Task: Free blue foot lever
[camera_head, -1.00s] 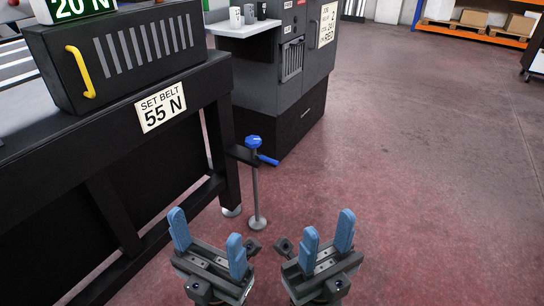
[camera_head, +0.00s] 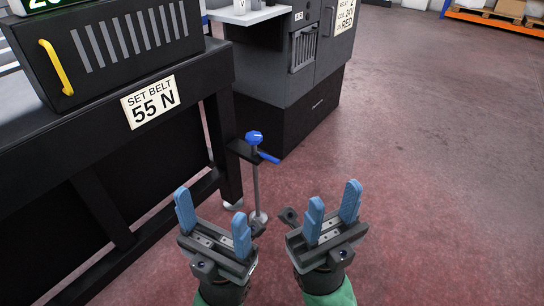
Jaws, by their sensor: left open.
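The blue foot lever (camera_head: 268,157) sticks out to the right from the upper part of a thin grey post, just below a blue knob (camera_head: 254,138). The post (camera_head: 257,190) stands on the floor beside the table's corner leg, and its round foot is partly hidden behind my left gripper. My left gripper (camera_head: 213,222) is open and empty, in front of the post and lower in the picture. My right gripper (camera_head: 332,212) is open and empty, to the right of the post. Neither gripper touches the lever.
A black table frame (camera_head: 90,130) with a "SET BELT 55 N" sign (camera_head: 149,102) fills the left. A box with a yellow handle (camera_head: 55,67) sits on it. A dark grey cabinet (camera_head: 290,90) stands behind the post. The reddish floor (camera_head: 450,170) at right is clear.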

